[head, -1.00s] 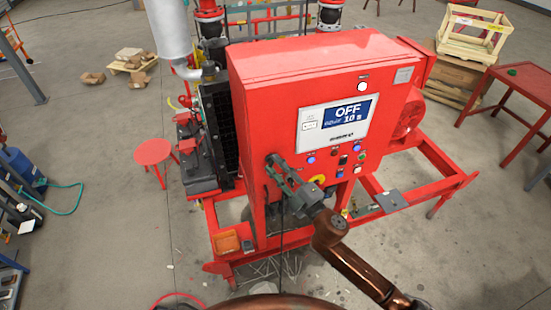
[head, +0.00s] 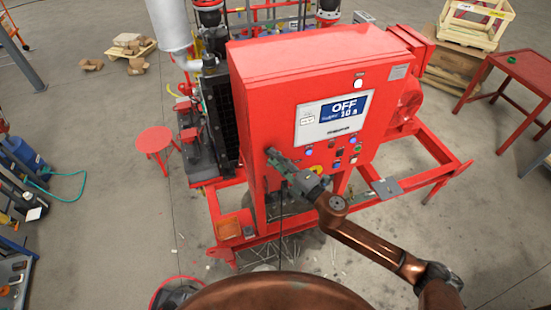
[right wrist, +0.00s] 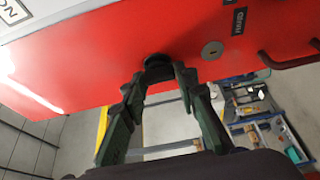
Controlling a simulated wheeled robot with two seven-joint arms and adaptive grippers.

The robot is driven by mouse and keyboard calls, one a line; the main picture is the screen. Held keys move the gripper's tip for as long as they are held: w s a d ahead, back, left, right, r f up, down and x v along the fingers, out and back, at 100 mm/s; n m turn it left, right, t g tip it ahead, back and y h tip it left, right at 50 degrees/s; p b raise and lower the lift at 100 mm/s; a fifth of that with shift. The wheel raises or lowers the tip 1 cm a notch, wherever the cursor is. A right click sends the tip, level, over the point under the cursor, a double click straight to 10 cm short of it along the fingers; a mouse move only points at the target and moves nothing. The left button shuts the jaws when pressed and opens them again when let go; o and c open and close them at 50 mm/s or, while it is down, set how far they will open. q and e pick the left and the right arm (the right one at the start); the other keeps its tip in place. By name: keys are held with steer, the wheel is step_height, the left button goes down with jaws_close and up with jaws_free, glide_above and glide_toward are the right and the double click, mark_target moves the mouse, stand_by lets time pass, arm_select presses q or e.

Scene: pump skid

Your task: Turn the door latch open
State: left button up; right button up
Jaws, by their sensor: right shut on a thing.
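The red control cabinet (head: 268,115) stands in the middle of the head view, and its front door looks flush with the cabinet. My right gripper (head: 272,156) reaches the lower left of the door front. In the right wrist view, the fingertips of my right gripper (right wrist: 161,73) are closed around a small dark latch (right wrist: 157,60) on the red door face (right wrist: 110,60). The fingers hide much of the latch, so its exact angle is hard to tell. My left gripper is in neither view.
A display panel (head: 333,118) reading OFF sits above buttons and lamps (head: 338,153) on the door. A round lock (right wrist: 212,50) is right of the latch in the wrist view. The red skid frame (head: 430,177) extends right.

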steer(key=o, duration=1.2)
steer(key=shift+c, duration=0.2)
steer(key=v, duration=1.2)
